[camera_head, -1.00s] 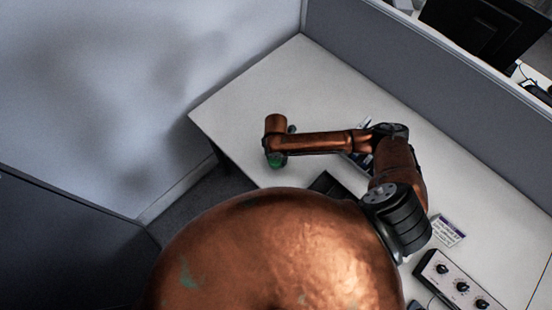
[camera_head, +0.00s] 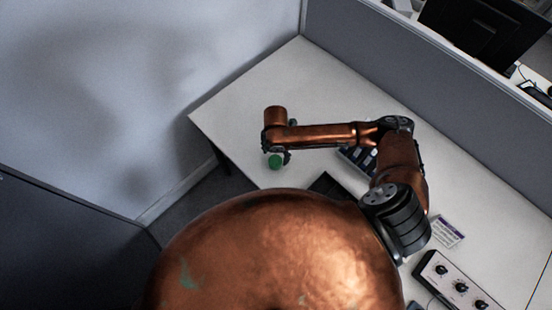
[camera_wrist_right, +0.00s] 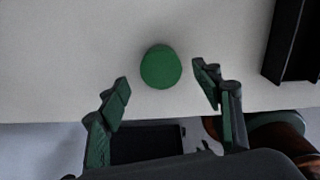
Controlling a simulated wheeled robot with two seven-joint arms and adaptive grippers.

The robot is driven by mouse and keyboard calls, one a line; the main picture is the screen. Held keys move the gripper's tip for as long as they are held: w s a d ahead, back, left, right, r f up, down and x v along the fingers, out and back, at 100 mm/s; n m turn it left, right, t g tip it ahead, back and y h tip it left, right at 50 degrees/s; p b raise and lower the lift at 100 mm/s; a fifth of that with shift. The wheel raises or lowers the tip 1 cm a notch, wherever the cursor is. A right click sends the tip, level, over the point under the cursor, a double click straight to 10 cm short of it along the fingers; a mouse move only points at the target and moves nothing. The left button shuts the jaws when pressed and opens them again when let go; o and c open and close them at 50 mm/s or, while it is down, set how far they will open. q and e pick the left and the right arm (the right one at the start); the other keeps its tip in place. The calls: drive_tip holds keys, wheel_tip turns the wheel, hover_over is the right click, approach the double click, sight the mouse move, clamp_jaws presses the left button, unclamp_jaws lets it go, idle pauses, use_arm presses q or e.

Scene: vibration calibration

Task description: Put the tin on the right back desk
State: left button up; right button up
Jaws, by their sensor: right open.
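The green tin (camera_head: 275,162) stands on the white desk (camera_head: 240,100) near its front left edge. It also shows in the right wrist view, round and green (camera_wrist_right: 160,67), on the white surface. My right gripper (camera_head: 288,154) is beside the tin, partly hidden by my own arm in the head view. In the right wrist view the right gripper (camera_wrist_right: 162,77) is open, with its fingers on either side of the near part of the tin and gaps between. My left gripper is not in view.
A dark slotted holder (camera_head: 358,160) sits behind my right forearm. A control box with knobs (camera_head: 460,286) and a small card (camera_head: 447,232) lie at the right. A grey partition (camera_head: 430,90) runs behind the desk. The back left of the desk is clear.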

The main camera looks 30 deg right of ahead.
sight(276, 160)
wheel_tip(276, 160, up, 7)
drive_tip(key=shift+f, duration=0.2)
idle(0.3)
